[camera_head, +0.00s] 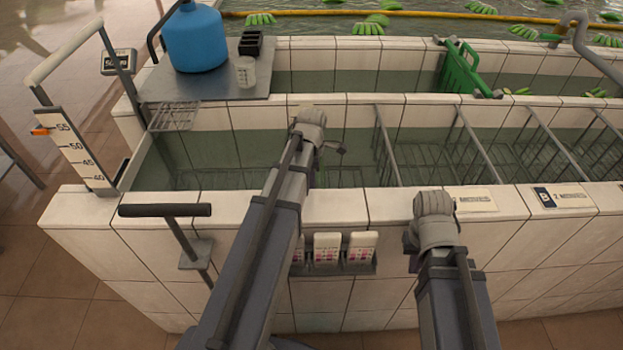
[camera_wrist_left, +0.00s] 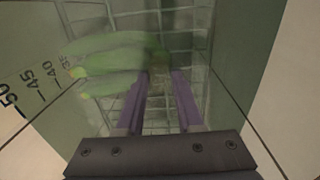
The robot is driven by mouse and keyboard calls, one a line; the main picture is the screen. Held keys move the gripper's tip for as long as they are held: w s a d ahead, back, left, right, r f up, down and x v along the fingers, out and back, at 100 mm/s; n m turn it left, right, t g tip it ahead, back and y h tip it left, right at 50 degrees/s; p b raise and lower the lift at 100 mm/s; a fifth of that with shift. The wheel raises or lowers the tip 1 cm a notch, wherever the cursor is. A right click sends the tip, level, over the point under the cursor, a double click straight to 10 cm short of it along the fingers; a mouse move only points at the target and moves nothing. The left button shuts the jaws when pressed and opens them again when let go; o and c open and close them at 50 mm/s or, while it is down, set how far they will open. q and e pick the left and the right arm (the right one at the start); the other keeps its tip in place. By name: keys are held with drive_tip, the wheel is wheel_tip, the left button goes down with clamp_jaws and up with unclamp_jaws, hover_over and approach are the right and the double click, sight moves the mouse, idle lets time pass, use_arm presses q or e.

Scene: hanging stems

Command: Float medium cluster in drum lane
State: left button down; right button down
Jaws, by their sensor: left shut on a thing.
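A green banana cluster (camera_wrist_left: 115,62) shows in the left wrist view, with its fingers pointing left. It looks hazy, as if seen in or through the tank water. My left gripper (camera_wrist_left: 158,85) has its two purple fingers shut on the crown end of the cluster. In the head view my left gripper (camera_head: 330,148) is mostly hidden behind its wrist, low over the near water lane (camera_head: 230,150).
Metal dividers (camera_head: 480,140) split the near lane to the right. A wire rack (camera_head: 175,116) and a shelf with a blue jug (camera_head: 195,38) stand at the left. A green gate (camera_head: 460,68) stands in the lane behind. A scale board (camera_head: 75,150) stands at the near left corner.

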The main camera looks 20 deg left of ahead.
use_arm(q)
drive_tip(key=shift+f, duration=0.35)
drive_tip(key=shift+c, duration=2.3)
unclamp_jaws()
drive_tip(key=r+p, duration=0.3)
drive_tip(key=r, duration=0.1)
drive_tip(key=r+p, duration=0.4)
drive_tip(key=shift+s+d, duration=0.1)
drive_tip(key=shift+s, duration=0.1)
wheel_tip(320, 180, up, 17)
drive_tip(key=p, duration=1.7)
drive_tip(key=shift+r+p, duration=0.2)
drive_tip(key=shift+p, duration=0.2)
